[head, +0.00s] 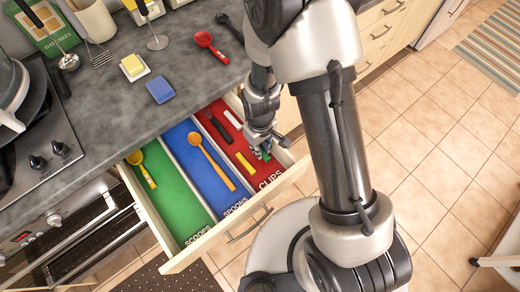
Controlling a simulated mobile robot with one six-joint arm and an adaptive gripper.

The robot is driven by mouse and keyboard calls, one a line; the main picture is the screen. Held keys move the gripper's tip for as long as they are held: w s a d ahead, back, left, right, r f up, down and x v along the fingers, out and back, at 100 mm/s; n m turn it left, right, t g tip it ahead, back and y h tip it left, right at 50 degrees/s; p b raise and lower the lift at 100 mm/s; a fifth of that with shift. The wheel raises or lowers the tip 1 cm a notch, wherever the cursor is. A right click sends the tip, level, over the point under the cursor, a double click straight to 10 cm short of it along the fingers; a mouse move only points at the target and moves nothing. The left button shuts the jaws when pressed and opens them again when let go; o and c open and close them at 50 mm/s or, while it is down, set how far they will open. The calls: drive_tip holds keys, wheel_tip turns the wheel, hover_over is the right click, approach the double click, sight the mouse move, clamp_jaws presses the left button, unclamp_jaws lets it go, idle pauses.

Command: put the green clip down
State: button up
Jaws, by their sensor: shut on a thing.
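The green clip (267,155) shows as a small green patch at my gripper (263,148), mostly hidden by the fingers. My gripper is shut on it, low over the front part of the red drawer compartment (270,168) marked CLIPS. I cannot tell whether the clip touches the compartment floor. A yellow clip (245,162) lies just left of my gripper in the same compartment. A white clip (232,119) and a dark long item (219,126) lie farther back in it.
The open drawer (205,245) also has a blue SPOONS compartment with a wooden spoon (212,160) and a green SCOOPS compartment with a yellow scoop (140,165). A red scoop (208,42) and a blue sponge (160,90) lie on the counter. Thin dividers separate the compartments.

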drive_tip(key=shift+f, duration=0.95)
drive_tip(key=shift+f+b, duration=0.25)
drive_tip(key=shift+b, duration=0.1)
drive_tip(key=o, duration=0.4)
drive_tip(key=shift+r, duration=0.1)
wheel_tip(320, 180, up, 13)
drive_tip(key=p, duration=0.5)
drive_tip(key=shift+f, duration=0.2)
